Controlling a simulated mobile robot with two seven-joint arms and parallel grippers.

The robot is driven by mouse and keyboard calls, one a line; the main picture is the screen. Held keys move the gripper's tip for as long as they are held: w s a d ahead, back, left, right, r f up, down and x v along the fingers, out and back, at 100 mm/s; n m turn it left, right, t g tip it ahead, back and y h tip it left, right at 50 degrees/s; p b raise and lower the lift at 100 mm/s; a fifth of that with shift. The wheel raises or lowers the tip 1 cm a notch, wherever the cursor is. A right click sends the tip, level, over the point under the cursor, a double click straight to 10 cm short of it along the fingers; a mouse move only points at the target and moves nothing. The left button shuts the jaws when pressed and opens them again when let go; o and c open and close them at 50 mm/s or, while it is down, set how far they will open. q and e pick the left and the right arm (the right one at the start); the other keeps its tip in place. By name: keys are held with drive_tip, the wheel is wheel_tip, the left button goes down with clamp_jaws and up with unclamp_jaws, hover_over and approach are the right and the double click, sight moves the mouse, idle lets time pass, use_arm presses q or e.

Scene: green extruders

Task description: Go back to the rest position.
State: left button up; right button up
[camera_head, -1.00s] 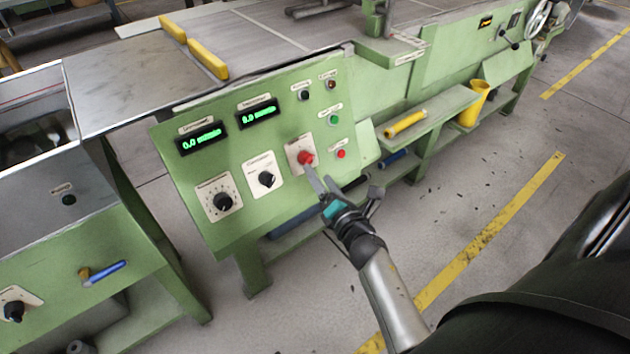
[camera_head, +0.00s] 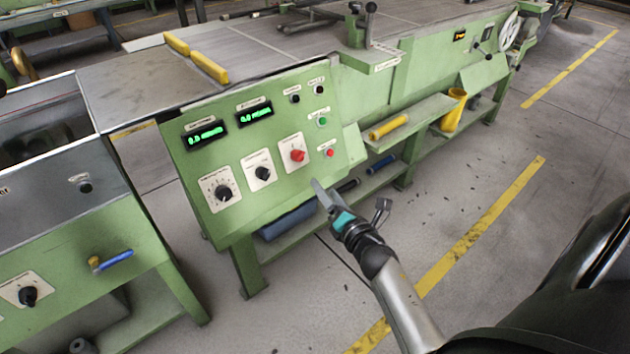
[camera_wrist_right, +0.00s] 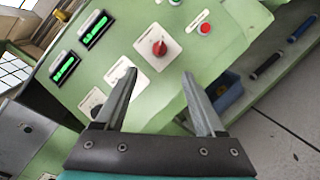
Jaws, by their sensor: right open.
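My right gripper (camera_head: 322,190) is in front of the green control panel (camera_head: 272,196), low and to the right of the red knob (camera_head: 297,155). In the right wrist view its two fingers (camera_wrist_right: 158,95) are spread apart with nothing between them. The red knob (camera_wrist_right: 159,48) shows beyond the fingertips on its white plate, apart from them. The panel also bears two green-lit displays (camera_head: 204,132) and two black knobs (camera_head: 223,193). My left gripper is not in view.
A green shelf (camera_head: 415,120) with a yellow roller (camera_head: 388,126) and a yellow cup (camera_head: 453,110) is right of the panel. A second green machine (camera_head: 90,270) stands at the left. The floor (camera_head: 480,270) at the right is clear, with yellow lines.

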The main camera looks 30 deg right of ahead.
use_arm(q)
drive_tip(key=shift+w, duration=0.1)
